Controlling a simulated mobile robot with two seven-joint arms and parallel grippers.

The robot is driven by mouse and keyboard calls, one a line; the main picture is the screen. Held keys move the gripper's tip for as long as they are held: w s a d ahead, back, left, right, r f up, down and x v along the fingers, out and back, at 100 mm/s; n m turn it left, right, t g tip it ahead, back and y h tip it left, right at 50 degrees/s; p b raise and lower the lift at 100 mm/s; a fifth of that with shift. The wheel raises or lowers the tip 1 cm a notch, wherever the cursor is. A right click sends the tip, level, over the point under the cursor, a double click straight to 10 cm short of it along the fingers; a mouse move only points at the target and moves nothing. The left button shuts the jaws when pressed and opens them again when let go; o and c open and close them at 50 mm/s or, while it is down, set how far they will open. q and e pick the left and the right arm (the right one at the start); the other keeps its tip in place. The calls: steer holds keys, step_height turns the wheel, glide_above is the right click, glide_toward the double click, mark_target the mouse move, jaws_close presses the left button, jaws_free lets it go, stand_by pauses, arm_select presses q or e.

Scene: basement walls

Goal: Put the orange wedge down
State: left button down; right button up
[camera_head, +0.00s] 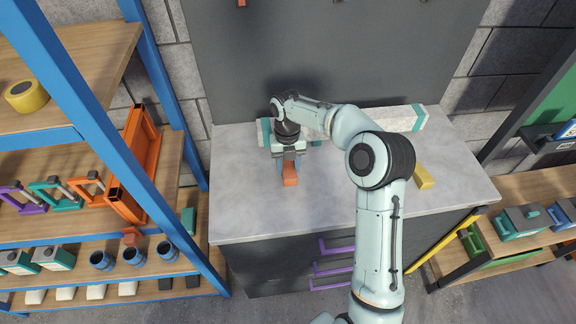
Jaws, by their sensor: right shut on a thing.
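The orange wedge (290,176) is a small orange block at the left-middle of the grey workbench top (245,205). My right gripper (289,160) points down over it and is shut on its upper part. The wedge's lower end is at or just above the bench surface; I cannot tell whether it touches. My right arm reaches in from the bottom right and hides part of the bench. My left gripper is not in view.
A long white and teal piece (405,119) lies along the back of the bench, partly behind my arm. A yellow block (423,177) lies at the right. Blue-framed shelves (75,90) stand at the left. The bench's front left is clear.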

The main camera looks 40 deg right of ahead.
mark_target(287, 164)
steer(key=shift+f, duration=0.2)
steer(key=shift+f, duration=0.1)
steer(key=o, duration=1.1)
steer(key=shift+o, duration=0.2)
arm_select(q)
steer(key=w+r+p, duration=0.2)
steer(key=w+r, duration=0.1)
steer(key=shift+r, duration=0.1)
arm_select(e)
step_height(287, 164, up, 12)
steer(key=w, duration=0.1)
steer(key=shift+w+d, duration=0.15)
steer(key=shift+d, duration=0.15)
